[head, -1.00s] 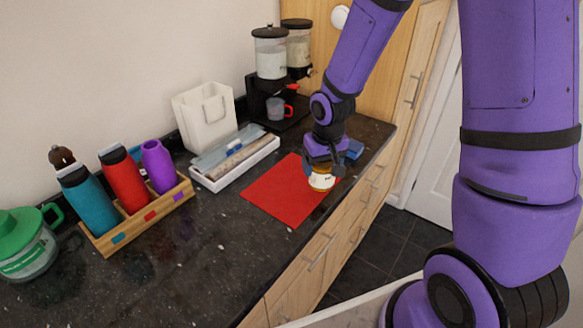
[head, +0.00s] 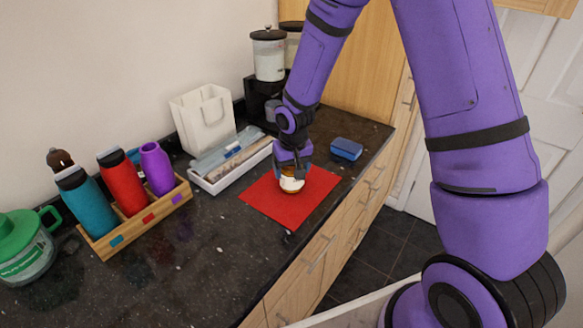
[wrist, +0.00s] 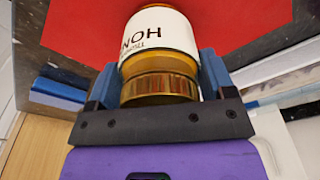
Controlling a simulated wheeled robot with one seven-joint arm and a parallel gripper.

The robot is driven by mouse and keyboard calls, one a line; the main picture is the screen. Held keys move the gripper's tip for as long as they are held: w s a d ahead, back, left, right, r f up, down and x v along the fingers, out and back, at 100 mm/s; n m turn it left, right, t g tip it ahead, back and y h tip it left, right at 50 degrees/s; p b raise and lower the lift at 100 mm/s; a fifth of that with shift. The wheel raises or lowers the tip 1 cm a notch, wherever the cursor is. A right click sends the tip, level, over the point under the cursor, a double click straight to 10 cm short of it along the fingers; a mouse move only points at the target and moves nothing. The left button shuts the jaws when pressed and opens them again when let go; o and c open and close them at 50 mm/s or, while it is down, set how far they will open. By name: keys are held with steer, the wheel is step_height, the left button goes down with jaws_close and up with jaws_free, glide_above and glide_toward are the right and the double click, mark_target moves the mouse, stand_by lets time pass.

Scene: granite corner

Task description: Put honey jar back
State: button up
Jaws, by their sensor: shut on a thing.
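The honey jar (head: 291,184) has a white label and a gold lid. It is over the middle of the red mat (head: 262,200) on the dark counter; whether it touches the mat is hard to tell. My gripper (head: 293,170) comes from above and is shut on the jar. In the wrist view the jar (wrist: 160,45) sits between the two blue fingers of my gripper (wrist: 158,85), which close around its lid end. Part of the label lettering shows.
A white tray (head: 205,184) with long packets is left of the mat. A wooden crate (head: 108,247) holds bottles. A blue box (head: 346,149) is right of the mat, near the counter edge. A white bag holder (head: 205,125) and dispensers (head: 268,60) stand behind.

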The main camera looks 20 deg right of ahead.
steer(key=o, duration=1.2)
steer(key=shift+f, duration=0.1)
steer(key=shift+o, duration=0.2)
steer(key=r, duration=0.4)
steer(key=s+r, duration=0.1)
steer(key=r, duration=0.7)
steer(key=shift+s, duration=0.2)
steer(key=shift+s+d+r, duration=0.1)
steer(key=shift+s+r, duration=0.05)
steer(key=shift+r, duration=0.3)
steer(key=s+d+r+t, duration=0.1)
steer(key=s+d+r, duration=0.2)
steer(key=s+r, duration=0.35)
steer(key=s+d+r+t, duration=0.1)
steer(key=s+d+r, duration=0.1)
steer(key=s+r, duration=0.45)
steer(key=s+d+r+t, duration=0.2)
steer(key=s+r, duration=0.5)
steer(key=s, duration=0.6)
steer(key=shift+s+d+r, duration=0.2)
steer(key=shift+s+d, duration=0.15)
steer(key=shift+d, duration=0.25)
